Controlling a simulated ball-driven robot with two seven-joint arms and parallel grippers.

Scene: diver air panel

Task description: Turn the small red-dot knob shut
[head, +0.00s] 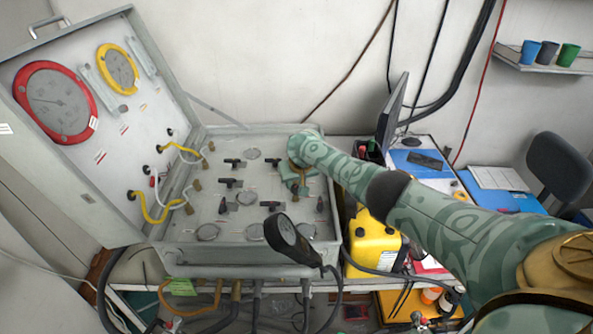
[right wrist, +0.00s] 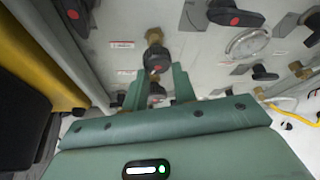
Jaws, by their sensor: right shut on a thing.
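The small red-dot knob (right wrist: 156,62) is black and round, on a brass stem, in the right wrist view. My right gripper (right wrist: 158,82) has one green finger on each side of it and is shut on it. In the head view my right gripper (head: 298,182) reaches down to the right part of the grey panel (head: 210,228) in the open case. There the gripper and arm hide most of the knob. My left gripper does not show.
Black lever handles, one of them close by (right wrist: 235,17), and round gauges (right wrist: 247,43) crowd the panel. A black gauge on a stalk (head: 283,232) rises at the front. The lid with a red-rimmed gauge (head: 87,104) stands open. A yellow box (head: 372,245) is right of the case.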

